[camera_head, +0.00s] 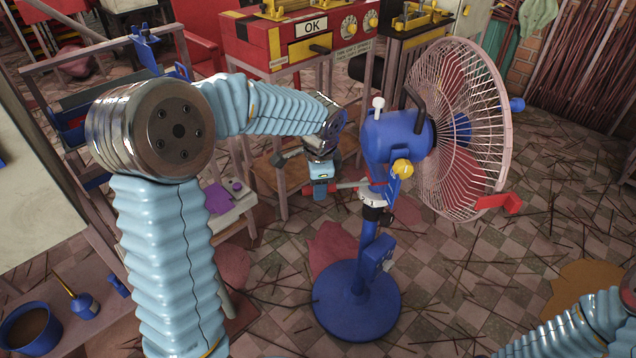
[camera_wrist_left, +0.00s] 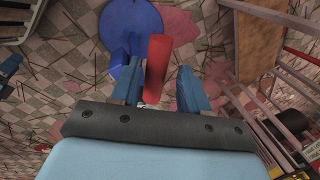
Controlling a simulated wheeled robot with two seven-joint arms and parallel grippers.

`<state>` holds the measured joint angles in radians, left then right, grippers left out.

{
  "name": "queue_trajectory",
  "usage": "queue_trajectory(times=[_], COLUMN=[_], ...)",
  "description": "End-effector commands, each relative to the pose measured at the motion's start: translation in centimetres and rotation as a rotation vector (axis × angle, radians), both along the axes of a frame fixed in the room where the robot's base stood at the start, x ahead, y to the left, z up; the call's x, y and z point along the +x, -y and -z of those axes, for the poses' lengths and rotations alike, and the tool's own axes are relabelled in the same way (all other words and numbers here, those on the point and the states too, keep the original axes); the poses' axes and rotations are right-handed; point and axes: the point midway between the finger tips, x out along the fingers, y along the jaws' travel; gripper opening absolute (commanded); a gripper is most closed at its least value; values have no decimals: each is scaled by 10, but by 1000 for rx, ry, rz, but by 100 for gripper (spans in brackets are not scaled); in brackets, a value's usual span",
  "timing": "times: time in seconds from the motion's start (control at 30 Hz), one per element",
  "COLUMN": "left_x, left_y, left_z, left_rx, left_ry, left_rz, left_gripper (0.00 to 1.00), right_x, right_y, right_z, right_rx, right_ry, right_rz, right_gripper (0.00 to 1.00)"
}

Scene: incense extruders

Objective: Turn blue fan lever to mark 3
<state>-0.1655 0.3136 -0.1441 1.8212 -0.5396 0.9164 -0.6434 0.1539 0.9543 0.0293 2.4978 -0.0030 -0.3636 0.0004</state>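The blue fan (camera_head: 395,135) stands right of centre on a round blue base (camera_head: 357,300), its pink guard facing right. A white dial collar (camera_head: 372,198) sits on its post; its marks are too small to read. A thin lever reaches left from the collar toward my left gripper (camera_head: 321,190), where red shows beside the blue fingertips. In the left wrist view, a red grip (camera_wrist_left: 157,66) stands between the two blue fingers of my left gripper (camera_wrist_left: 160,88). It is near the left finger, with a gap to the right one. My right gripper is out of view.
A red cabinet with an OK sign (camera_head: 311,27) stands behind. A yellow knob (camera_head: 403,167) and a blue plate (camera_head: 393,188) are close right of the dial. A red block (camera_head: 498,203) is on the guard. Sticks litter the tiled floor.

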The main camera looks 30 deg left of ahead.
Motion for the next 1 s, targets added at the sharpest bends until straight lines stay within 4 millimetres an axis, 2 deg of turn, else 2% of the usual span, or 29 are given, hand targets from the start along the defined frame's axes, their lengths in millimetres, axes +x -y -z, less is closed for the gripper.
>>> queue_trajectory(times=[0.3,0.43,0.57,0.8,1.0], left_x=[-1,-2,-6,-16,-21], left_y=[1,2,5,12,15], left_z=[0,-12,-38,-96,-127], left_rx=[-1,-1,-2,-2,-1], left_ry=[-4,-1,1,0,-2], left_rz=[-1,-2,-2,-1,0], left_gripper=[51,51,51,51,51], right_x=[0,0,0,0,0], right_y=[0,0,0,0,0], right_z=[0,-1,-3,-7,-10], right_rx=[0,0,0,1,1], right_ry=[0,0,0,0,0], right_rz=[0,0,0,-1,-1], right_gripper=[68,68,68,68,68])
